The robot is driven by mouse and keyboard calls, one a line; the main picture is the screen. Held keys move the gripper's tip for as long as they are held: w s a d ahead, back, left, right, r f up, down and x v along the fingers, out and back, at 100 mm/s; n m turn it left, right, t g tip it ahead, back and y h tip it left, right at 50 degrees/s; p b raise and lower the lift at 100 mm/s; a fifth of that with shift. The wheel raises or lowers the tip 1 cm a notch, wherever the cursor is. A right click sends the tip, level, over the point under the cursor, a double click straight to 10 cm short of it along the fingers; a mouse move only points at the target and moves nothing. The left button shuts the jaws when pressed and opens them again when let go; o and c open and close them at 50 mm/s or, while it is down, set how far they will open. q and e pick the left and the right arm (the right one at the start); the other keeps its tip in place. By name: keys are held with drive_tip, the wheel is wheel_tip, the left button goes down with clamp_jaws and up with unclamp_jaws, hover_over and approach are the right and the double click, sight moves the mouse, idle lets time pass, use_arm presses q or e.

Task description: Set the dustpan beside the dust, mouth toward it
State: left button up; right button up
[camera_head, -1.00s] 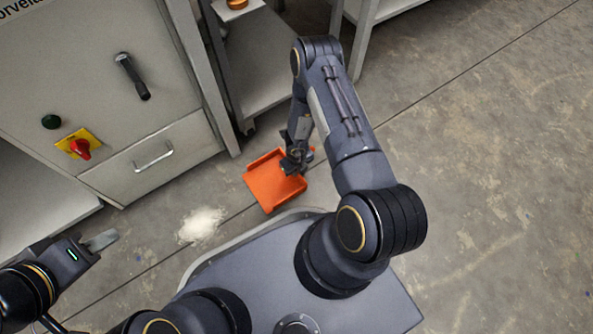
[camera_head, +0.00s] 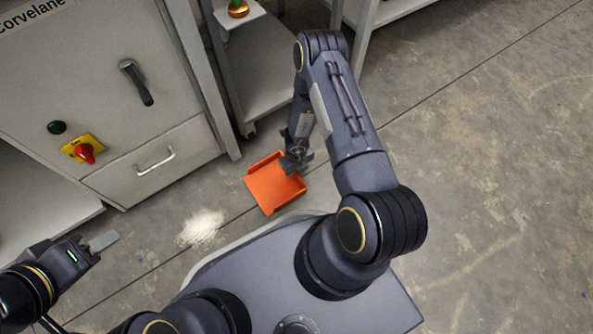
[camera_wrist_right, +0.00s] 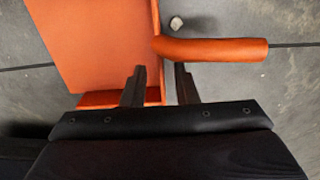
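The orange dustpan (camera_head: 270,188) lies on the floor, right of the pale dust pile (camera_head: 201,228). Its open edge faces lower left, toward the dust, with a strip of bare floor between. My right gripper (camera_head: 297,162) is over the dustpan's upper right end. In the right wrist view my right gripper (camera_wrist_right: 160,72) has its fingers apart with nothing between them. The dustpan's handle (camera_wrist_right: 220,49) lies just beyond the fingertips; whether they touch it I cannot tell.
A grey cabinet (camera_head: 120,85) with a drawer (camera_head: 155,162) stands at upper left. A shelf cart (camera_head: 255,75) stands behind the dustpan. The floor at right (camera_head: 490,190) is clear.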

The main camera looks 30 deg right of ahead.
drive_tip(key=w+r+n+t+y+p, duration=0.1)
drive_tip(key=w+r+n+t+p, duration=0.3)
drive_tip(key=r, duration=0.9)
drive_tip(key=w+r+n+t+y+b, duration=0.15)
drive_tip(key=w+r, duration=0.45)
drive_tip(key=r, duration=0.7)
drive_tip(key=s+a+r+n+t+y, duration=0.1)
drive_tip(key=a+r+n, duration=0.1)
drive_tip(key=r+n, duration=0.5)
drive_tip(key=s+a+r+n+y, duration=0.2)
drive_tip(key=r+n, duration=0.1)
drive_tip(key=r, duration=0.8)
drive_tip(key=s+a+r+n, duration=0.2)
drive_tip(key=s+r+n, duration=0.8)
drive_tip(key=s, duration=0.1)
drive_tip(key=s+d+n+h, duration=0.1)
drive_tip(key=s+d+n, duration=0.1)
drive_tip(key=s+n, duration=0.6)
drive_tip(key=s+g, duration=0.1)
drive_tip(key=s, duration=0.4)
drive_tip(key=shift+f+h+p, duration=0.15)
drive_tip(key=shift+h+p, duration=0.2)
drive_tip(key=shift+p, duration=0.05)
